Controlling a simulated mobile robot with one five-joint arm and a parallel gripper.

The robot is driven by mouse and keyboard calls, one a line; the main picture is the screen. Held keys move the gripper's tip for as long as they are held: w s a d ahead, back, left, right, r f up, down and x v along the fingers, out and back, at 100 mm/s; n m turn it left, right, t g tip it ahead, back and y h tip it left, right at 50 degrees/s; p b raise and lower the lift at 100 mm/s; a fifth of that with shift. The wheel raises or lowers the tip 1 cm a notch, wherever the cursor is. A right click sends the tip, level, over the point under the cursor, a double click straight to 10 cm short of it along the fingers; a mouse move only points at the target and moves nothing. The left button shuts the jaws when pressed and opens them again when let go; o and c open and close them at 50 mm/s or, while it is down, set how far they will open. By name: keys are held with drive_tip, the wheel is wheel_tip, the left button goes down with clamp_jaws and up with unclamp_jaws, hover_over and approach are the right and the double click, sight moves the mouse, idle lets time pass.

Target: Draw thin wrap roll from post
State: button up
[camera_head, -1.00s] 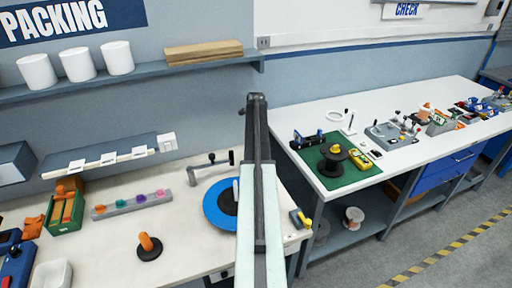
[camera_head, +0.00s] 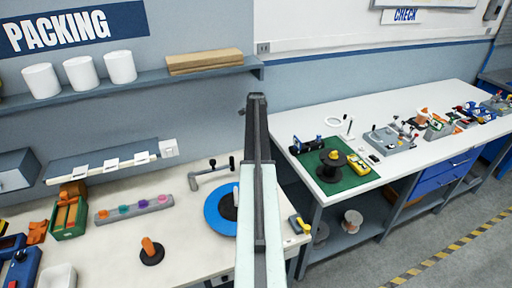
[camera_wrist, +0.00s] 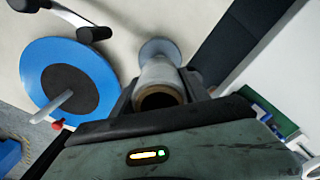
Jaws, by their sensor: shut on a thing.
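In the wrist view my gripper (camera_wrist: 160,88) is shut on a pale wrap roll (camera_wrist: 160,74) with a brown core, its open end facing the camera. A grey round disc (camera_wrist: 160,49) shows just beyond the roll. I cannot tell whether it is the post's base, or whether the roll is still around a post; no post shows in the core. In the head view my arm hides the gripper and the roll.
A blue disc with a black centre and pale upright rod (camera_head: 219,211) lies left of my arm; it also shows in the wrist view (camera_wrist: 40,70). A crank handle (camera_head: 208,172) stands behind it. A yellow-handled tool (camera_head: 300,224) sits at the bench's right edge.

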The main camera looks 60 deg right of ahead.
drive_tip(key=shift+r, duration=0.1)
drive_tip(key=shift+r+p, duration=1.7)
drive_tip(key=shift+p, duration=0.1)
drive_tip(key=shift+r+p, duration=1.3)
wheel_tip(320, 180, up, 4)
drive_tip(key=p, duration=0.4)
